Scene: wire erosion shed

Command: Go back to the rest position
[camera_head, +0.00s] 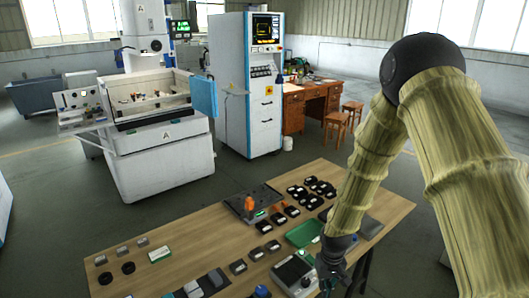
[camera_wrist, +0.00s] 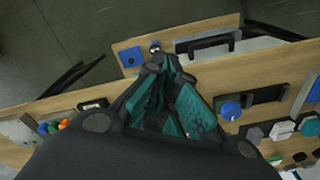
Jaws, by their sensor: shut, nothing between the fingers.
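My gripper (camera_head: 332,284) hangs at the front right of the wooden table (camera_head: 190,262), at the end of my sleeve-covered arm. Its fingers are shut and hold nothing. In the wrist view the closed fingertips (camera_wrist: 157,62) point at the table beside a small blue square plate (camera_wrist: 130,57). The height of the fingertips above the table is hard to tell.
A green tray (camera_head: 303,233), a grey box with a dial (camera_head: 293,272) and several black blocks (camera_head: 264,227) are near my gripper. A dark plate with an orange part (camera_head: 249,205) lies farther back. A tall cabinet (camera_head: 247,85) stands beyond; open floor lies between.

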